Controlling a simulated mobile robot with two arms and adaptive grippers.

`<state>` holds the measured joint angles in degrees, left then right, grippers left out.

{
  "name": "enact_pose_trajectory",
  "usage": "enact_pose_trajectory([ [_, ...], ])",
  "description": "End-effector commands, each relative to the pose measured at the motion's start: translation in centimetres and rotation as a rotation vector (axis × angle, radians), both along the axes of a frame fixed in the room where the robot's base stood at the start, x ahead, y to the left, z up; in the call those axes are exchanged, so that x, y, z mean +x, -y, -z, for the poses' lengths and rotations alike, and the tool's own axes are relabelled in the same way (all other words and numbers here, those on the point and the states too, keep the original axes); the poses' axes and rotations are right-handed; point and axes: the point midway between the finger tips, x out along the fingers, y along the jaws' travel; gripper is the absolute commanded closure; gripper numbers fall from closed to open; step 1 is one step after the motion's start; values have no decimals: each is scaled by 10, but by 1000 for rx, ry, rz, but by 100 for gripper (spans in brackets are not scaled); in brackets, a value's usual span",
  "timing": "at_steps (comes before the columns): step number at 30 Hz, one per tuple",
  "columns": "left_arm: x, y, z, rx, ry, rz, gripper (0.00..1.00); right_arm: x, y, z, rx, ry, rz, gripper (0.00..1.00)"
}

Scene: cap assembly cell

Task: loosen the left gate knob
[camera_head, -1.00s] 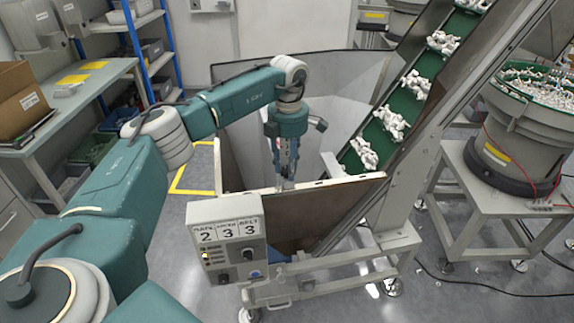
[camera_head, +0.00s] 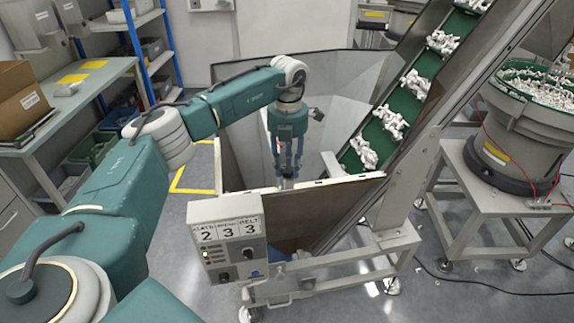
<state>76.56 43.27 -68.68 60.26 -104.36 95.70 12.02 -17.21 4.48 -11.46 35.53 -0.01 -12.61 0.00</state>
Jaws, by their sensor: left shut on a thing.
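My left gripper (camera_head: 288,172) points straight down at the top edge of the hopper's front gate (camera_head: 340,182). Its fingers are shut on a small dark thing at that edge, which fits the left gate knob; the fingers hide most of it. The gate is a brown panel with a pale top rim, closing the front of the grey metal hopper (camera_head: 335,105). My right gripper is not in view.
A green cleated conveyor (camera_head: 385,125) with white parts rises to the right. A bowl feeder (camera_head: 520,130) stands far right. A workbench (camera_head: 85,95) is at left.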

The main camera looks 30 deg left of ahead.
Motion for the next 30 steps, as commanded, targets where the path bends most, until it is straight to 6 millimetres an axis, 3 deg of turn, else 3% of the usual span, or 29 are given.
enact_pose_trajectory([
  [13, 5, 2, -5, -3, 19, -7, 94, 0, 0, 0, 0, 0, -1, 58],
  [14, 5, 2, -5, -3, 19, -7, 62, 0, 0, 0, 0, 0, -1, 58],
  [16, 5, 1, -5, -3, 18, -7, 49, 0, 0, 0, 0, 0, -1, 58],
  [30, 3, 0, -2, 0, 11, -8, 49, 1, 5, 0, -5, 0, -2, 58],
])
